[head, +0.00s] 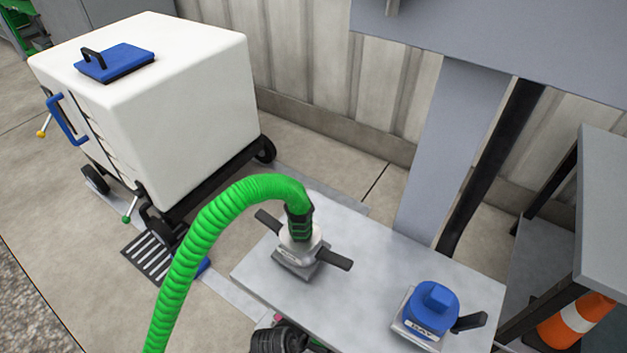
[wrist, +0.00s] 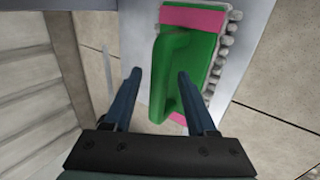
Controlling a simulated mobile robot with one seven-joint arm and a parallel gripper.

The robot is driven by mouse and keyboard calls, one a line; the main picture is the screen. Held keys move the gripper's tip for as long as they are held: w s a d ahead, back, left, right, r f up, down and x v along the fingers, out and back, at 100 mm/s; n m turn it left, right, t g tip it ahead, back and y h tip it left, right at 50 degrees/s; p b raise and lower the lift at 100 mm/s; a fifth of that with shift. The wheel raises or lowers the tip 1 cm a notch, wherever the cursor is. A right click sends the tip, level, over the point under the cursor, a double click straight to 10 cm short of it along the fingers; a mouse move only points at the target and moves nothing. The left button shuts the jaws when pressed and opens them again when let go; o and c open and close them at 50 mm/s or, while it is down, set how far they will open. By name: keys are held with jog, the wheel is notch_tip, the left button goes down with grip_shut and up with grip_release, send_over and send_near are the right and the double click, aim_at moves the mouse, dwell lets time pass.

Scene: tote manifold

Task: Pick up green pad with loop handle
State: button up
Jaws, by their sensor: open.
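My gripper (wrist: 160,74) is open, with one dark blue finger on each side of the handle in the picture. The right finger overlaps the pad in view. I cannot tell how far the fingertips are from the handle. The green pad and my gripper are not clearly visible in the head view.
In the head view, a white wheeled cart (head: 190,80) carries a blue pad with a black handle (head: 116,62). A green hose (head: 200,240) joins a fitting on the grey table (head: 370,262). A blue-capped valve (head: 432,306) stands there; an orange cone (head: 575,318) is right.

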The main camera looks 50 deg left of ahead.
jog(key=shift+w+f, duration=0.3)
jog(key=shift+f, duration=0.15)
grip_shut()
dwell(1.1)
